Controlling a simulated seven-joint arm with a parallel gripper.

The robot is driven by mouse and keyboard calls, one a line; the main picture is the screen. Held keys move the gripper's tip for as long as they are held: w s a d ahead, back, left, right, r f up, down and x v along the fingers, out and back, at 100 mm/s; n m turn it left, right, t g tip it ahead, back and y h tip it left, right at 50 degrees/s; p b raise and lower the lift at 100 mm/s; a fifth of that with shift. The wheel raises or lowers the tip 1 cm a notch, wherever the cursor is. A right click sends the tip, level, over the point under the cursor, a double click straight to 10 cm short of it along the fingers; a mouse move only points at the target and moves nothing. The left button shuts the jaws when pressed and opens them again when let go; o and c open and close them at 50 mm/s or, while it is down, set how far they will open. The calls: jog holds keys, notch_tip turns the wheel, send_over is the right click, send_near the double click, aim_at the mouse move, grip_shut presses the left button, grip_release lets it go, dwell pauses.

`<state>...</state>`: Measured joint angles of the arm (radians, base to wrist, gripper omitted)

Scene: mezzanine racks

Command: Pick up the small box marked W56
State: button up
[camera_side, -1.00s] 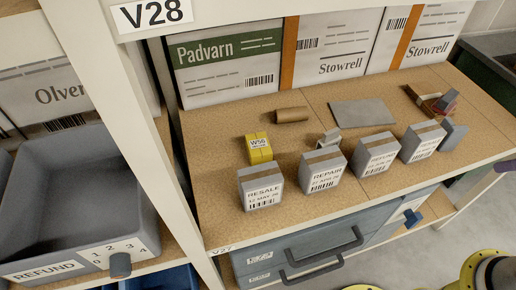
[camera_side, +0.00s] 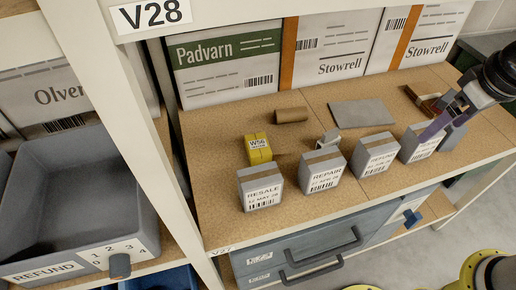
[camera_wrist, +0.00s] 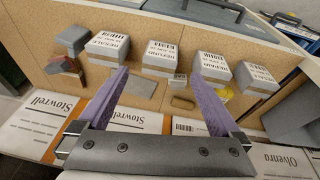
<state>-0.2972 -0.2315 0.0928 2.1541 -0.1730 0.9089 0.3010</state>
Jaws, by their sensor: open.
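The small yellow box marked W56 (camera_side: 258,150) stands on the brown shelf board, behind the left end of a row of grey-and-white boxes. In the wrist view a bit of the yellow box (camera_wrist: 223,94) shows beside the right finger, which partly hides it. My gripper (camera_side: 434,128) is above the right end of the shelf, well to the right of the yellow box, and overlaps the rightmost labelled box in the picture. In the wrist view my gripper (camera_wrist: 156,76) has its two purple fingers wide apart with nothing held between them.
The box marked RESALE (camera_side: 261,187) stands close in front of the yellow box, with the REPAIR box (camera_side: 322,171) to its right. A brown roll (camera_side: 291,115) and flat grey sheet (camera_side: 362,113) lie behind. Large cartons (camera_side: 226,65) line the back. A white post (camera_side: 135,130) stands left.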

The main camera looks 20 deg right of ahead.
jog(key=shift+n+g+h, duration=0.3)
jog(key=shift+h, duration=0.4)
jog(key=w+a+f, duration=0.3)
jog(key=a, duration=0.2)
jog(key=w+a+f, duration=0.4)
jog(key=a, duration=0.1)
jog(key=w+a+f, duration=0.3)
jog(key=w+a, duration=0.1)
jog(key=a, duration=0.1)
jog(key=shift+w+f, duration=0.2)
jog(key=shift+f, duration=0.05)
jog(key=m+t+y, duration=0.2)
send_near(258, 145)
notch_tip(258, 145, up, 3)
jog(key=s, duration=0.2)
jog(key=x, duration=0.9)
jog(key=shift+w+a+r, duration=0.1)
jog(key=shift+w+a, duration=0.05)
jog(key=shift+x, duration=2.65)
jog(key=shift+w+r, duration=0.15)
jog(key=shift+w, duration=0.05)
jog(key=shift+c, duration=0.3)
jog(key=c, duration=1.3)
